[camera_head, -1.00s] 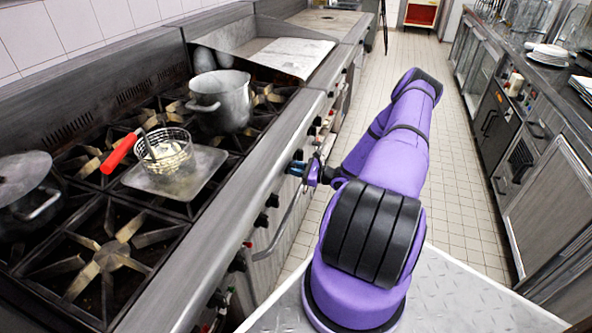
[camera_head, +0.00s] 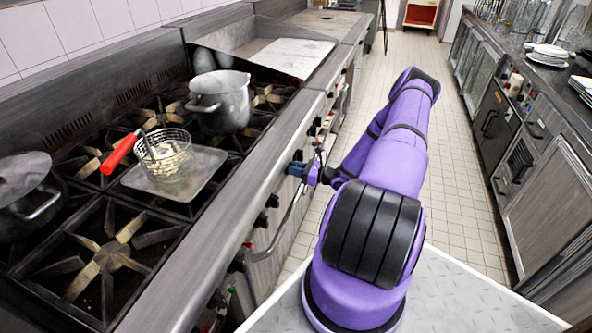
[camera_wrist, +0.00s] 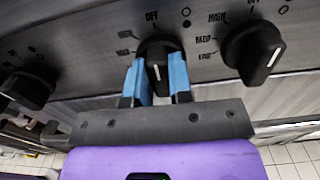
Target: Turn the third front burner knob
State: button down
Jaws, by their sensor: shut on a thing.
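A black burner knob (camera_wrist: 156,57) with a white line shows in the wrist view, under the word OFF on the steel front panel. Its white line points up towards OFF. My gripper (camera_wrist: 157,82) has its two blue fingers on either side of this knob and is shut on it. In the head view my gripper (camera_head: 300,170) is at the stove's front panel, and the held knob is hidden there. From these views I cannot tell which knob in the row it is.
Another black knob (camera_wrist: 254,52) is close on the right, and one (camera_wrist: 27,88) is farther left. A steel pot (camera_head: 220,101), a wire basket (camera_head: 165,155) with a red handle and a lidded pot (camera_head: 28,190) stand on the stove. The tiled aisle (camera_head: 455,185) is clear.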

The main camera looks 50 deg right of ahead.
jog(key=c, duration=1)
grip_release()
jog(key=v, duration=1)
jog(key=shift+s+d, duration=0.2)
jog(key=shift+s, duration=0.15)
